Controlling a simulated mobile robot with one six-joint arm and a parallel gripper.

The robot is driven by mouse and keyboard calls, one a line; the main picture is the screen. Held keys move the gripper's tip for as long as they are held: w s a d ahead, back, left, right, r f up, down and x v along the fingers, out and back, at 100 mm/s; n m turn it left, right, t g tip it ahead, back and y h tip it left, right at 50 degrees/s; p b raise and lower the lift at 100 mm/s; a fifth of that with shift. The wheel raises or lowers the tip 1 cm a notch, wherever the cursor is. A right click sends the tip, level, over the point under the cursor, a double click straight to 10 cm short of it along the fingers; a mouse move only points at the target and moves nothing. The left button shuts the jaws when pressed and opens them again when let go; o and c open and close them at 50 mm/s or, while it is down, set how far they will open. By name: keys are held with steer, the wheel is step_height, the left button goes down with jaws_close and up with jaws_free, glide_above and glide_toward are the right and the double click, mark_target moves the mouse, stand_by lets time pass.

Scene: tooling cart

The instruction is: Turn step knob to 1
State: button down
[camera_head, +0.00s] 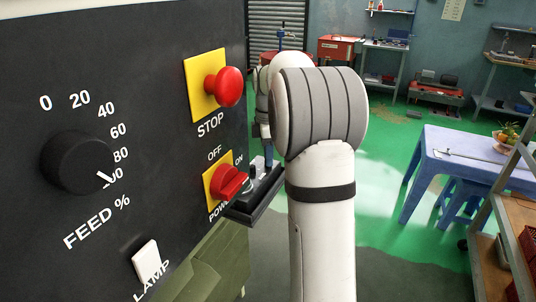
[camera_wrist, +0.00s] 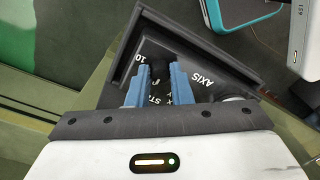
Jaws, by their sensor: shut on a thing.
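A black control box (camera_wrist: 197,62) shows in the wrist view, tilted in the picture, with white lettering. I read AXIS, 10 and part of a word starting with ST. A small dark step knob (camera_wrist: 158,70) stands on its face between the blue fingers of my gripper (camera_wrist: 159,77). The fingers are shut on the knob, one on each side. They hide part of the lettering, and I cannot tell which mark the knob points at.
The large black panel (camera_head: 120,130) fills the left, with a FEED knob (camera_head: 75,160), a white LAMP switch (camera_head: 146,260), a red STOP button (camera_head: 229,86) and a red POWER knob (camera_head: 229,181). A blue table (camera_head: 470,148) stands to the right. Green floor lies between.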

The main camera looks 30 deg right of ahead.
steer(key=shift+m, duration=0.3)
steer(key=m+p, duration=0.1)
steer(key=m, duration=0.2)
steer(key=shift+d+r, duration=0.1)
steer(key=m+p, duration=0.1)
steer(key=m, duration=0.4)
stand_by(0.4)
steer(key=c, duration=1.3)
jaws_free()
steer(key=shift+d+r, duration=0.15)
steer(key=shift+r, duration=3.7)
